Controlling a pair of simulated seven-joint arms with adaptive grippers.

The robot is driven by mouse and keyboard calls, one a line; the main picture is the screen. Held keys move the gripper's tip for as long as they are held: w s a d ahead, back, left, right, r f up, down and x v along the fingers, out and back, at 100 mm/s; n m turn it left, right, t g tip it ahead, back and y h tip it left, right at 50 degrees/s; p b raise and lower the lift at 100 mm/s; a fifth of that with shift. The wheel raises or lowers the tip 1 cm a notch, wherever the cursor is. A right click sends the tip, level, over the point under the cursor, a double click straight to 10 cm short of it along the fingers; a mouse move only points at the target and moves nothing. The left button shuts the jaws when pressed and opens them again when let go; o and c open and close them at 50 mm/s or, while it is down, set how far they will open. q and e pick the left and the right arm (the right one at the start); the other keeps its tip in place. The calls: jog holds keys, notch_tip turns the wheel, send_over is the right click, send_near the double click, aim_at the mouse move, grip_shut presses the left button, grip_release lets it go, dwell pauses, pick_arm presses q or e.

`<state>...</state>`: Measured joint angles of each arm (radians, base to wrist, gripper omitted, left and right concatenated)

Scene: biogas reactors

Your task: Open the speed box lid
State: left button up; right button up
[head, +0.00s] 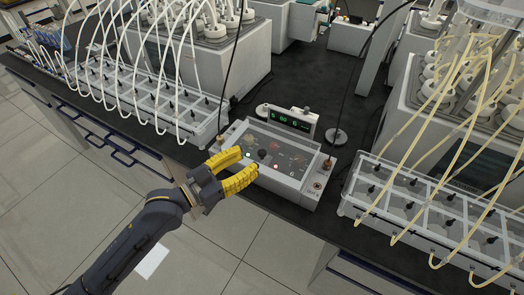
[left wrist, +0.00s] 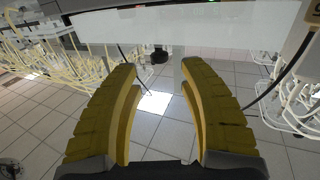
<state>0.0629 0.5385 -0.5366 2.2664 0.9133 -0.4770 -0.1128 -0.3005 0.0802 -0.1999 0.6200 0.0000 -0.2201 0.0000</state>
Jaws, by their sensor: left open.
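The speed box (head: 289,183) is a white control box on the dark bench, with a dark panel, lit buttons and a raised green display (head: 291,121). A clear lid (head: 275,150) appears to lie shut over its panel. My left gripper (head: 250,165), with yellow fingers, is open at the box's front left edge; I cannot tell whether it touches. A white surface (left wrist: 190,25), likely the box's front, lies just beyond the tips. My right gripper is not in view.
A clear tube rack (head: 150,105) with white tubes stands left of the box. Another rack (head: 430,220) with yellowish tubes stands at the right. A black cable (head: 345,90) rises behind the box. Bench behind the display is partly clear.

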aim_at(259, 154)
pick_arm(q)
jog(key=shift+x, duration=2.95)
grip_shut()
